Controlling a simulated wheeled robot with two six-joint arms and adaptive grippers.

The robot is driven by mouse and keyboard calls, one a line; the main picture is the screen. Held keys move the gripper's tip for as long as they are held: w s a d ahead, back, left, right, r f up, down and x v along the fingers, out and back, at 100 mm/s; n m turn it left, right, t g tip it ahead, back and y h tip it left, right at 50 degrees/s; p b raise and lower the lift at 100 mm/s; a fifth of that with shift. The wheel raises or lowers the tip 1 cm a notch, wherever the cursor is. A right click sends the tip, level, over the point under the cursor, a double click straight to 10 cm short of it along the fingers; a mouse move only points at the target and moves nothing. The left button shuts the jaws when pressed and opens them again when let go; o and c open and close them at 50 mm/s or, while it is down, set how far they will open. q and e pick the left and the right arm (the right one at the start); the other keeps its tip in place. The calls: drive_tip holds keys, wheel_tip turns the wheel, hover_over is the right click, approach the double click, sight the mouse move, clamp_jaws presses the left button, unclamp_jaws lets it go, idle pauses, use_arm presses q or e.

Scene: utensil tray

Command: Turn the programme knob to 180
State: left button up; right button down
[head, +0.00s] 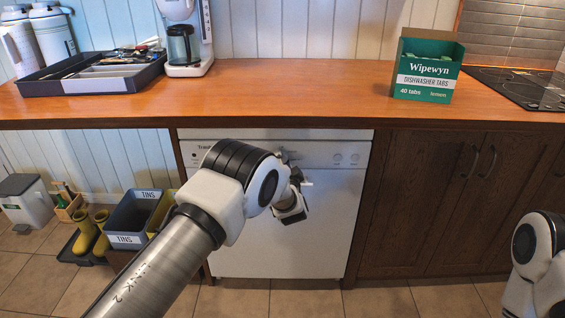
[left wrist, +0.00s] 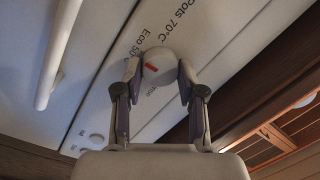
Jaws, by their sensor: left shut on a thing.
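The programme knob (left wrist: 160,68) is round and white with a short red mark on its left half in the left wrist view. Printed labels "Pots 70°C" and "Eco 50" stand beside it, and another label is partly covered. My left gripper (left wrist: 158,72) has one finger on each side of the knob and is shut on it. In the head view my left gripper (head: 288,160) is at the control panel of the white dishwasher (head: 280,245), where my arm and gripper hide the knob. No "180" is readable. My right gripper is out of view.
The wooden worktop (head: 300,85) overhangs the dishwasher. On it are a utensil tray (head: 95,85), a coffee maker (head: 187,40) and a green box of dishwasher tabs (head: 425,80). Dark cabinets (head: 440,210) stand right. Tins bins (head: 130,215) and yellow boots (head: 85,230) are left.

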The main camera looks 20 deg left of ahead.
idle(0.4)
use_arm(q)
drive_tip(key=o, duration=1.1)
drive_tip(key=shift+o, duration=0.2)
drive_tip(key=shift+s, duration=0.1)
drive_tip(key=v, duration=1.1)
drive_tip(key=shift+s+d, duration=0.2)
drive_tip(key=shift+s, duration=0.15)
